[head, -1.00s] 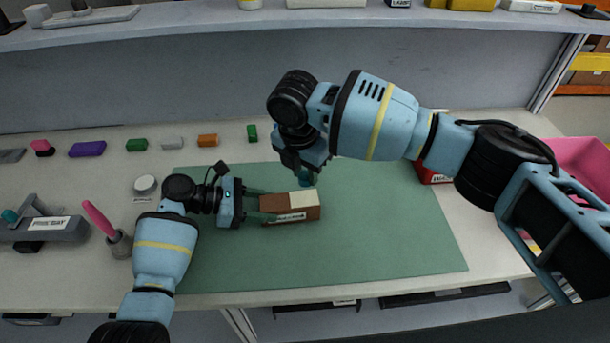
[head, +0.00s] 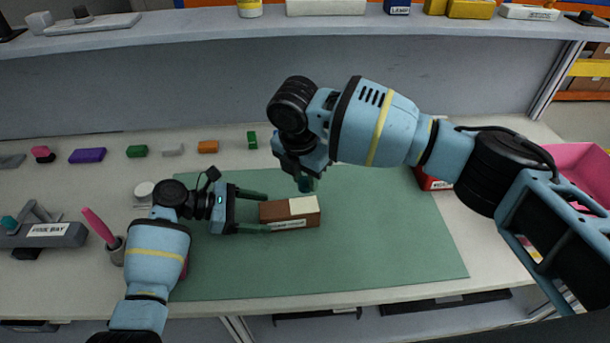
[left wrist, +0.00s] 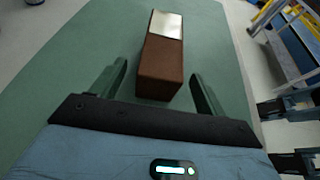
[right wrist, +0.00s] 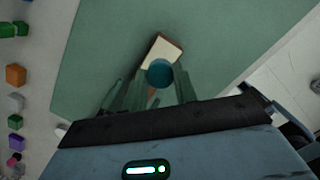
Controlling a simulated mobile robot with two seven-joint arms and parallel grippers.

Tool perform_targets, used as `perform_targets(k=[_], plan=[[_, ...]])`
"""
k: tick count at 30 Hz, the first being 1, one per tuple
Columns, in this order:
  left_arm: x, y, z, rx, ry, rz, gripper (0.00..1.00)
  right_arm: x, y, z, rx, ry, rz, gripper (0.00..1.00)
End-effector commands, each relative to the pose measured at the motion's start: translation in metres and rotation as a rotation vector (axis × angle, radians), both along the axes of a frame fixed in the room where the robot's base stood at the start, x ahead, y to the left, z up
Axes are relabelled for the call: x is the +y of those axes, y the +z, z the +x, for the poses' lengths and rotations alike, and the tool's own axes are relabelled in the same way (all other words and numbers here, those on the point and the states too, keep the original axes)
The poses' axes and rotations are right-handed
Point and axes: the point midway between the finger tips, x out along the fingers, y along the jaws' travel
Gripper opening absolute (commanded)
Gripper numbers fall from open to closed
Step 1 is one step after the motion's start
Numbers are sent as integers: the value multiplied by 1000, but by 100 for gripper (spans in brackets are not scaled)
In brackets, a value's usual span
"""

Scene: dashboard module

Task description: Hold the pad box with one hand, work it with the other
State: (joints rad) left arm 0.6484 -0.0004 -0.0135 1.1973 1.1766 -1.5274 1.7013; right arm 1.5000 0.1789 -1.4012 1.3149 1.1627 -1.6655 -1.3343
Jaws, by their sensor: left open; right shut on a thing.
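The pad box (head: 275,213), brown with a cream patch on its right part and a label on its front, lies on the green mat (head: 370,250). It also shows in the left wrist view (left wrist: 162,60). My left gripper (head: 266,211) is open at the box's left end, its fingers apart from the sides. My right gripper (head: 303,176) is above the cream end, shut on a teal round-topped piece (right wrist: 160,72), which covers part of the box in the right wrist view. I cannot tell whether that piece touches the box.
A row of small coloured blocks (head: 137,151) lies along the back left. A cup with a pink-handled tool (head: 98,226) and a grey labelled holder (head: 45,235) stand at the left. A red box (head: 432,180) is behind my right arm. The mat's front right is clear.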

Motion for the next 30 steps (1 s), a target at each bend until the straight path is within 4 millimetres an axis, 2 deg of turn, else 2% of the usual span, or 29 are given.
perform_targets(k=[9,15,21,30], plan=[[59,24,-4,-2,2,3,74,0,0,0,0,0,0,8],[85,34,-7,0,1,2,74,0,0,0,0,0,0,8],[95,39,-8,0,0,2,74,0,0,0,0,0,0,8],[96,39,-8,0,0,1,74,0,0,0,0,0,0,8]])
